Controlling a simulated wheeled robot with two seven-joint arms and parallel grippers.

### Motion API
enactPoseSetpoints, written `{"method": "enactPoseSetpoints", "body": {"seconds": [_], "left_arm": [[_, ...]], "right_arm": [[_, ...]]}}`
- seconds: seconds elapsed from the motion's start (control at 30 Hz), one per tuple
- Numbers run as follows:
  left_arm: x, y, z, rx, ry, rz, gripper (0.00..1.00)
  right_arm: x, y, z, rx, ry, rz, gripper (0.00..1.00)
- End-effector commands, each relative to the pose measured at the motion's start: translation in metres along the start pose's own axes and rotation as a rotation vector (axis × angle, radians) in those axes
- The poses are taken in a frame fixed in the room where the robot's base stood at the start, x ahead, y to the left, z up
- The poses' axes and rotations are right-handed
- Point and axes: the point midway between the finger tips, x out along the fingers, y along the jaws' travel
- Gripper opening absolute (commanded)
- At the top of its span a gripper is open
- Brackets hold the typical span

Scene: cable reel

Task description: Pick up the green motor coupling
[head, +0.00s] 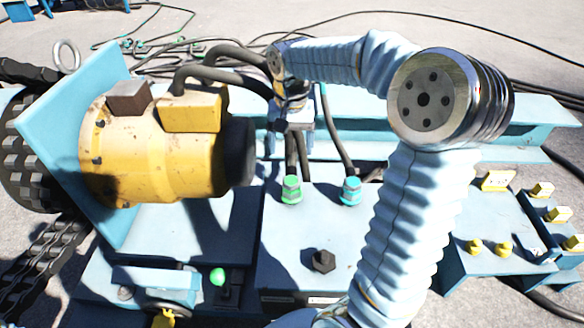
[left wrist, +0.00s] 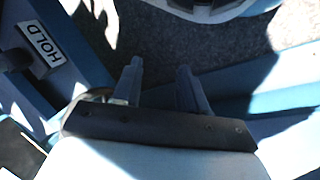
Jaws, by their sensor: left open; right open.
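The green motor coupling (head: 292,189) is a hex fitting standing upright on the light blue panel, in the middle of the head view. My right gripper (head: 298,170) points down just above and behind it. Two dark finger-like bars reach down toward the coupling. The gripper looks open, and I cannot tell whether it touches the coupling. The hose at the coupling is largely hidden behind the gripper. A blue coupling (head: 351,191) with a dark hose stands to the right. My left gripper (left wrist: 158,70) is open and empty in the left wrist view; the coupling is not seen there.
A yellow motor (head: 160,150) with thick hoses is at the left. A dark hex bolt (head: 323,261) and a green button (head: 217,277) are nearer. Yellow fittings (head: 542,190) are at the right. A HOLD label (left wrist: 47,53) is near my left gripper.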

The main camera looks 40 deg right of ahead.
Motion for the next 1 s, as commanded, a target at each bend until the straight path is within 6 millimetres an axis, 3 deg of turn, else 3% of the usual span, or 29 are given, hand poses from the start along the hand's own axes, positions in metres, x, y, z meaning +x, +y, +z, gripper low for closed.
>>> {"method": "enactPoseSetpoints", "body": {"seconds": [0.07,0.4,0.63,0.9,1.0], "left_arm": [[0.001,-0.001,0.0,-0.001,0.0,-0.001,0.43],[0.007,-0.005,-0.001,-0.004,0.002,-0.004,0.43],[0.008,-0.006,-0.001,-0.005,0.004,-0.004,0.43],[0.01,-0.007,-0.002,-0.005,0.005,-0.005,0.43],[0.01,-0.008,-0.002,-0.005,0.005,-0.005,0.43]], "right_arm": [[0.005,0.002,0.0,0.005,-0.001,0.003,0.79],[0.071,0.002,0.001,0.006,-0.003,0.004,0.79],[0.091,0.002,0.002,0.006,-0.003,0.004,0.79],[0.131,0.001,0.006,0.006,-0.002,0.003,0.79],[0.135,0.001,0.006,0.006,-0.001,0.003,0.79]]}}
